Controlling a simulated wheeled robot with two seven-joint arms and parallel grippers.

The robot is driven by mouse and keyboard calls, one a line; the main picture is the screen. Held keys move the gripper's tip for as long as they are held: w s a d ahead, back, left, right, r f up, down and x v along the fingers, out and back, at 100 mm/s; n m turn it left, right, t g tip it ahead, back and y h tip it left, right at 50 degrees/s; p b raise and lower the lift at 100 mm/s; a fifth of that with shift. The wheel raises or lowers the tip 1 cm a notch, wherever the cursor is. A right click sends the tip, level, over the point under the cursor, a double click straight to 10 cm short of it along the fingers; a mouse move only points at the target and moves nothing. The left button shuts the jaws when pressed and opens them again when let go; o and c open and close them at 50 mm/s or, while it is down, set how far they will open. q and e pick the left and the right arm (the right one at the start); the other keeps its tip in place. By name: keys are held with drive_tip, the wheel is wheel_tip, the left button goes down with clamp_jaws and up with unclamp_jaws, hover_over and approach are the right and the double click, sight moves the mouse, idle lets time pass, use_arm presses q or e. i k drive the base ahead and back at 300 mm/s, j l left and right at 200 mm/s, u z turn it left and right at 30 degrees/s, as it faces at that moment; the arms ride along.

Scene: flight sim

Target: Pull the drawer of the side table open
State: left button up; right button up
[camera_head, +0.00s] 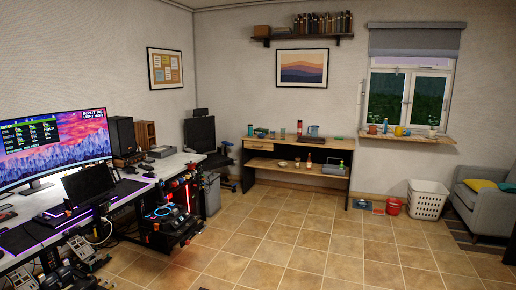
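A side table with a light wood top (318,143), dark sides and a lower shelf stands against the far wall. What looks like its drawer, a wooden front (257,147), sits under the left end of the top and appears flush. Its handle is too small to make out. Neither of my grippers shows in the head view, and the table is well across the room.
A desk (155,172) with monitors and flight-sim controls fills the left side. An office chair (205,145) stands left of the side table. A red bucket (393,206), white basket (428,198) and grey armchair (478,195) are at right. The middle tiled floor (300,245) is clear.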

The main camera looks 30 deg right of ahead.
sight(262, 146)
drive_tip(key=i+l+z, duration=0.6)
drive_tip(key=i+l, duration=0.2)
drive_tip(key=i+l+z, duration=0.3)
drive_tip(key=i, duration=0.2)
drive_tip(key=i+l+z, duration=0.1)
drive_tip(key=i+z, duration=0.2)
drive_tip(key=i, duration=0.2)
drive_tip(key=i+z, duration=0.3)
drive_tip(key=i, duration=3.9)
drive_tip(key=i+u, duration=0.15)
drive_tip(key=i, duration=0.35)
drive_tip(key=i+l+u, duration=0.2)
drive_tip(key=i, duration=0.3)
drive_tip(key=i+l+u, duration=0.15)
drive_tip(key=i, duration=0.35)
